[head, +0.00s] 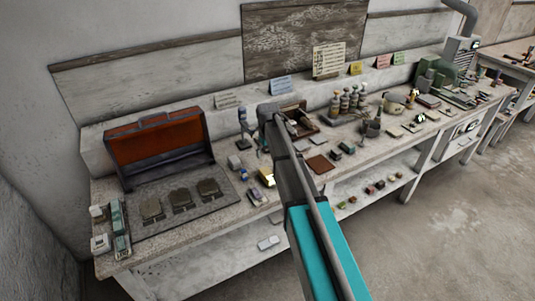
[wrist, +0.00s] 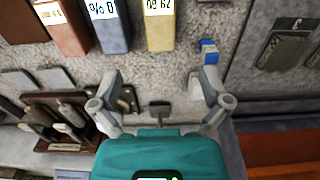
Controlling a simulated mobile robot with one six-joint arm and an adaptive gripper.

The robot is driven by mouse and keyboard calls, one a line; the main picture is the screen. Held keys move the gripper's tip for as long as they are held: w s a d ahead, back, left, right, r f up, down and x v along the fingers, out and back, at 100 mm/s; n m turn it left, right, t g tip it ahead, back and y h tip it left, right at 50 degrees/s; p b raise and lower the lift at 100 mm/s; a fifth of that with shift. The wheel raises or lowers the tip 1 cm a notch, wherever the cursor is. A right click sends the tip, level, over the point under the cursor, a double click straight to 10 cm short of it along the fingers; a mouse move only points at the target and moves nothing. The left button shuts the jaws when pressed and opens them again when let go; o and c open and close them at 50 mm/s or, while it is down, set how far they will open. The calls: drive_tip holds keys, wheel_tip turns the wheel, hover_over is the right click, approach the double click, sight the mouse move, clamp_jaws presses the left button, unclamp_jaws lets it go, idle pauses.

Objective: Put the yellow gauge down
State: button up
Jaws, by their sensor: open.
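The yellow gauge (wrist: 160,24) is a yellow block with a white, dark-lettered end. It rests on the speckled bench, ahead of and between my open fingertips in the wrist view, and neither finger appears to touch it. In the head view it is a small yellow block (head: 267,178) left of my arm. My gripper (wrist: 160,78) is open and empty, with its two grey fingers spread wide above the bench. In the head view my arm hides much of the gripper.
A blue-grey block (wrist: 107,22) and a red-brown block (wrist: 66,26) stand left of the yellow one. A small blue-and-white piece (wrist: 208,47) is by the right finger. A wooden tool rack (wrist: 60,122) is at lower left. An open orange-lidded case (head: 155,142) occupies the bench's left.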

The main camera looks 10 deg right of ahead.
drive_tip(key=s+m, duration=0.3)
drive_tip(key=s, duration=2.6)
drive_tip(key=shift+m, duration=0.3)
drive_tip(key=shift+d, duration=0.2)
drive_tip(key=shift+o, duration=0.2)
idle(0.7)
drive_tip(key=w+r+n+p, duration=0.2)
drive_tip(key=w+n, duration=0.1)
drive_tip(key=w, duration=2.6)
drive_tip(key=shift+w+a+n, duration=0.15)
drive_tip(key=shift+w+n, duration=0.05)
drive_tip(key=shift+n, duration=0.1)
